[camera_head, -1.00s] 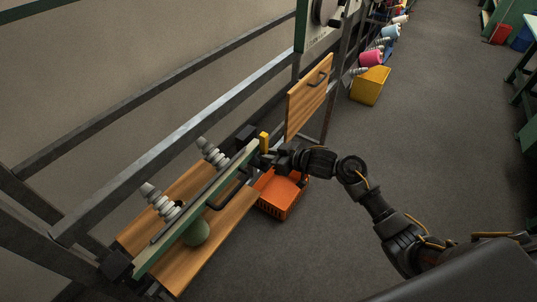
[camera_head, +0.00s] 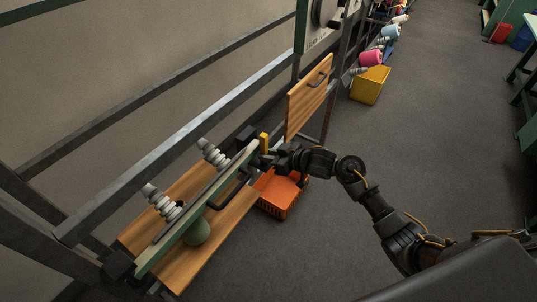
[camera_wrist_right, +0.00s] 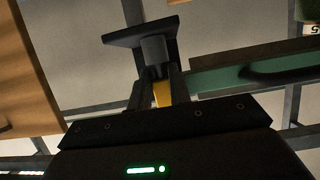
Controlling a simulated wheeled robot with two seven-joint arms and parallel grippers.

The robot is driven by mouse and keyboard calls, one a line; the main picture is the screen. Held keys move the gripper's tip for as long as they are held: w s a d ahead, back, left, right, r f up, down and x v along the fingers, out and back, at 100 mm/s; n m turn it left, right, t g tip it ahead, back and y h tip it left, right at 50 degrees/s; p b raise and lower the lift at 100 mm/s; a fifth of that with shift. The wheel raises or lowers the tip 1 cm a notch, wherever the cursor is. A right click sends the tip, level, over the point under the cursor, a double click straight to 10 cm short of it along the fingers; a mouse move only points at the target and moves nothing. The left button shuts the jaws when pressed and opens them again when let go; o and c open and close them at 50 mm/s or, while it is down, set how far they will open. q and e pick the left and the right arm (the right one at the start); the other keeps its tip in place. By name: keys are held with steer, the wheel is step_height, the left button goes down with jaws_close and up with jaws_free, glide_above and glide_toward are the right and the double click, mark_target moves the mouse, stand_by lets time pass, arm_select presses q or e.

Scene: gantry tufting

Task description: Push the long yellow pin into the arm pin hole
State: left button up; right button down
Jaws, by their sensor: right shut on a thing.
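The long yellow pin (camera_head: 264,139) stands about upright at the far end of the green arm (camera_head: 208,208). In the right wrist view a short yellow part of the pin (camera_wrist_right: 162,94) shows between the fingers. My right gripper (camera_head: 268,159) is shut on the pin beside the arm's end. A dark grey cylinder under a flat black plate (camera_wrist_right: 140,32) shows just beyond the fingers. The arm pin hole is hidden, and I cannot tell how deep the pin sits. My left gripper is not in view.
A green ball (camera_head: 197,231) and pale ribbed cones (camera_head: 163,203) are by the green arm, over wooden boards (camera_head: 222,234). An orange crate (camera_head: 279,207) is below my gripper. A wooden panel (camera_head: 308,98) with a handle stands behind.

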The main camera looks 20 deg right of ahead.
steer(key=shift+s+f+p, duration=0.25)
steer(key=shift+f+p, duration=0.1)
steer(key=shift+f, duration=0.15)
steer(key=shift+a, duration=0.1)
steer(key=c, duration=1.5)
jaws_free()
steer(key=o, duration=0.3)
steer(key=shift+s+r, duration=0.1)
steer(key=shift+r, duration=0.05)
steer(key=shift+w+d, duration=0.2)
